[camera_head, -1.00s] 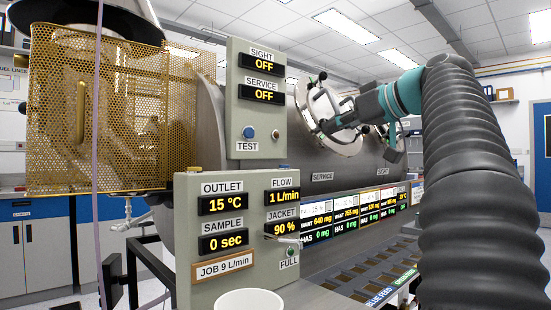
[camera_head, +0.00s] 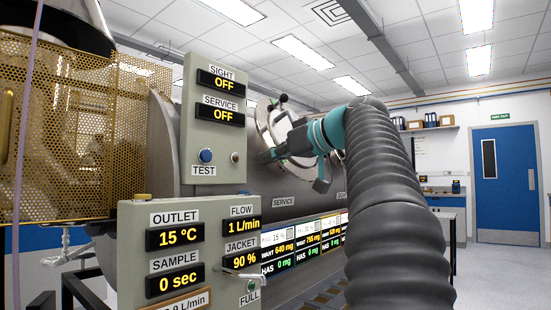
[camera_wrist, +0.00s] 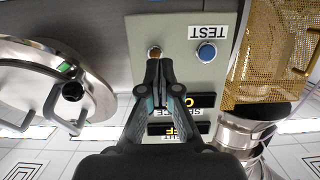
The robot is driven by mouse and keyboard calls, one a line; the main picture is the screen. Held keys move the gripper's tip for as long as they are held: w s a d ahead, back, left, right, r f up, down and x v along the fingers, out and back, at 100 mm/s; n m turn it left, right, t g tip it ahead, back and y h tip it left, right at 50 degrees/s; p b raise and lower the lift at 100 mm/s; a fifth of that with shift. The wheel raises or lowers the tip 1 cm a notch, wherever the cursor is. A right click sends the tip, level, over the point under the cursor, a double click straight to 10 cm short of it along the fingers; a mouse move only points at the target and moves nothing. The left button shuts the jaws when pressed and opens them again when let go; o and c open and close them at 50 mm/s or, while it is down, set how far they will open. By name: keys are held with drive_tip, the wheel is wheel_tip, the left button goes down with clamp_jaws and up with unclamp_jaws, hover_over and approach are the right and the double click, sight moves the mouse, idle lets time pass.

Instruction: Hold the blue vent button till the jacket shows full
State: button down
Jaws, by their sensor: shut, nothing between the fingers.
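The only blue button I can make out (camera_head: 206,155) is on the upper grey panel (camera_head: 215,125), above a TEST label; I see no vent label. It also shows in the wrist view (camera_wrist: 206,54), upside down. A small green lamp or button (camera_head: 251,286) sits above the FULL label. My gripper (camera_head: 266,156) is shut and empty, right of the upper panel. In the wrist view its fingertips (camera_wrist: 158,66) appear just by a small brownish knob (camera_wrist: 154,52), beside the blue button; contact cannot be told.
A lever (camera_head: 238,274) sticks out beside the jacket display. A gold perforated guard (camera_head: 85,140) stands left of the panels. A round metal hatch (camera_wrist: 50,85) lies left in the wrist view. Open floor (camera_head: 490,275) shows at right.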

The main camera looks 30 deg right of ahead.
hover_over(244, 192)
drive_tip(key=d, duration=0.1)
drive_tip(key=shift+s+f, duration=0.1)
drive_tip(key=shift+f, duration=0.7)
drive_tip(key=f, duration=0.1)
drive_tip(key=f+b, duration=0.1)
drive_tip(key=shift+s+d+f, duration=0.15)
drive_tip(key=shift+s+f, duration=0.05)
drive_tip(key=shift+f, duration=0.8)
